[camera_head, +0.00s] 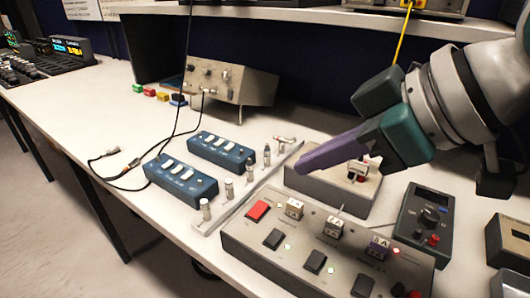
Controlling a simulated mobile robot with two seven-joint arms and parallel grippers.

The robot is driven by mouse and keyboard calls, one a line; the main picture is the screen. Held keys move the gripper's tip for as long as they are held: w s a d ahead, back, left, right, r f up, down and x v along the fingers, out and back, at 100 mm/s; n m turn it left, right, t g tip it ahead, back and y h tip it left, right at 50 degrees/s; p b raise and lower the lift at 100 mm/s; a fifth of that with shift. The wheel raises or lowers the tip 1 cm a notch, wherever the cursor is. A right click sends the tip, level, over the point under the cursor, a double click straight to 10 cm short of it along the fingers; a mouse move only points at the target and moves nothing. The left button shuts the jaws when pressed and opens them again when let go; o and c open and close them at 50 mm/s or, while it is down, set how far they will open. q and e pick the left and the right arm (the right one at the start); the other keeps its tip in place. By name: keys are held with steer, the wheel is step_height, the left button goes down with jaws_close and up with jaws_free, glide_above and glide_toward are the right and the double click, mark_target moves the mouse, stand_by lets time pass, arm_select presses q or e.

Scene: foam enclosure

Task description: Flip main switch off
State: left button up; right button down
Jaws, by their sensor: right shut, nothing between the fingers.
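A grey switch panel (235,236) lies on the bench at the front. It has a red rocker switch (258,211) at its left end and several black rocker switches (315,261) in a row. Small fuse-like blocks marked "A" (333,227) sit behind them. No label tells which one is the main switch. My right gripper (304,166) comes in from the upper right. Its purple fingers are shut and empty, above and behind the red switch and apart from it. The gripper is over a second grey box (330,199) and hides part of it. My left gripper is out of view.
Left of the panel are a pale rail (215,226) with upright metal posts and two blue switch boxes (181,180). A beige instrument (230,82) with cables stands behind. A dark meter (424,223) lies at right. A shelf (260,14) overhangs the back. The bench's left front is mostly clear.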

steer(key=b, duration=0.2)
glide_above(258, 210)
steer(key=d, duration=0.1)
steer(key=f, duration=0.7)
steer(key=shift+s+d+f, duration=0.15)
steer(key=shift+s+f, duration=0.1)
steer(key=shift+s, duration=0.15)
steer(key=shift+d+f, duration=0.2)
steer(key=shift+f, duration=1)
steer(key=shift+w+f, duration=0.15)
steer(key=shift+f, duration=0.35)
steer(key=shift+b, duration=0.3)
